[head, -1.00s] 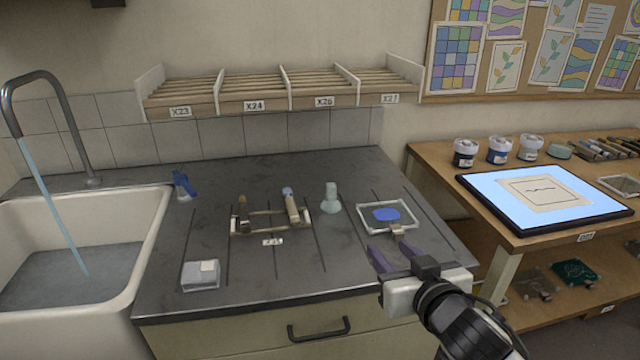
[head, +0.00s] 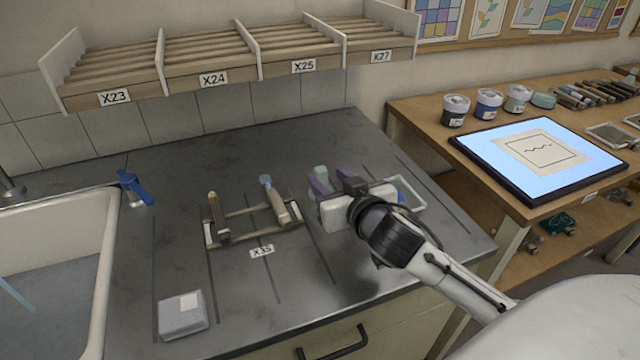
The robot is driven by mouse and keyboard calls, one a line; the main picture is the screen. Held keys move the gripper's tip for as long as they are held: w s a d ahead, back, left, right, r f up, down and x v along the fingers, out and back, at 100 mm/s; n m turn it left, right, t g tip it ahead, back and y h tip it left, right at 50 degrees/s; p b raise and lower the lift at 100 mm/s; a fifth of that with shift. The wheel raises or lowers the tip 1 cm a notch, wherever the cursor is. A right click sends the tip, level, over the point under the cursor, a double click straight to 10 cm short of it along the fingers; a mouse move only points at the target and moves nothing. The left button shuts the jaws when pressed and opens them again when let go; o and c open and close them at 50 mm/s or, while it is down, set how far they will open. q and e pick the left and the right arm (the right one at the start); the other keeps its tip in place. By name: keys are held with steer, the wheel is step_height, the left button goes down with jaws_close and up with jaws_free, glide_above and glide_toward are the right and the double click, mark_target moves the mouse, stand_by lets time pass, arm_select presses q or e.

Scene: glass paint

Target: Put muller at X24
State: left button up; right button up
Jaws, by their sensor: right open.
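The muller, a pale green glass piece (head: 321,173), stands upright on the dark counter. Only its upper part shows, as my right gripper hides the rest. My right gripper (head: 329,181) is open, with its purple fingers pointing at the muller. The fingers appear close around or just in front of it; I cannot tell whether they touch it. The X24 label (head: 214,79) is on the front of a slatted wall rack bay (head: 205,50), second from the left. The visible part of that bay looks empty. My left gripper is not in view.
A holder with two tools (head: 240,215) stands left of my gripper, by the X35 label. A glass slab (head: 418,193) with blue paint is partly hidden behind my arm. The counter's back is clear.

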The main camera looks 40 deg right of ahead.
mark_target(323, 177)
steer(key=x, duration=0.5)
steer(key=shift+f, duration=0.35)
jaws_close()
